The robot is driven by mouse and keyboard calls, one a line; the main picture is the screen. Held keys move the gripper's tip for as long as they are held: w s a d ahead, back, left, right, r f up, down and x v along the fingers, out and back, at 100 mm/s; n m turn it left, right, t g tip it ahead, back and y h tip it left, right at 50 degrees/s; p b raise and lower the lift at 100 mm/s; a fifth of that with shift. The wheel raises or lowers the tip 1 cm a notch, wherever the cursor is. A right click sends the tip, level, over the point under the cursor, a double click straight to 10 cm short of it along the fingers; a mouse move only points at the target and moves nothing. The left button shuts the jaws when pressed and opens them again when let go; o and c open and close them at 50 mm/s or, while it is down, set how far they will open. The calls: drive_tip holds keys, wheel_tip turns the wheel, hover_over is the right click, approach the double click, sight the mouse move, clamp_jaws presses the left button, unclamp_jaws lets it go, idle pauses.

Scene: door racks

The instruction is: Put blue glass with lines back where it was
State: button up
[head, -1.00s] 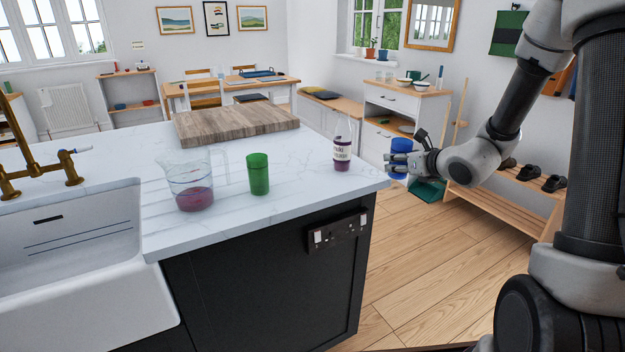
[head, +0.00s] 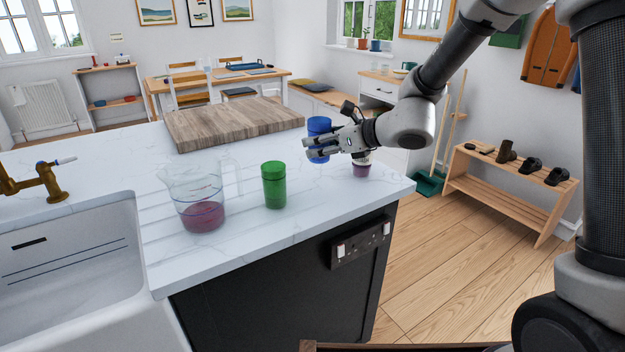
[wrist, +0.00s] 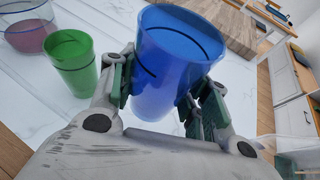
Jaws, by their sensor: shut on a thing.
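The blue glass (head: 319,128) with dark lines is held upright in my gripper (head: 318,148), above the white countertop (head: 300,222). In the wrist view the blue glass (wrist: 172,65) sits between the fingers of my gripper (wrist: 160,100), which are shut on it, and two dark lines show on its wall. In the head view the glass is behind the green glass and to its right, near the wooden board. How high it is above the counter is hard to tell.
A green glass (head: 274,185) and a measuring jug (head: 200,205) with red liquid stand on the counter. A wooden board (head: 235,125) lies at the back. The sink (head: 75,265) is left; the front counter is clear.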

wheel_tip(320, 180, down, 8)
drive_tip(key=shift+f, duration=0.15)
drive_tip(key=shift+f, duration=0.1)
drive_tip(key=o, duration=1.3)
drive_tip(key=shift+c, duration=0.2)
drive_tip(key=shift+s+d+r, duration=0.15)
drive_tip(key=shift+d+r, duration=0.05)
drive_tip(key=shift+d, duration=0.05)
drive_tip(key=v, duration=1.1)
drive_tip(key=shift+s+d, duration=0.15)
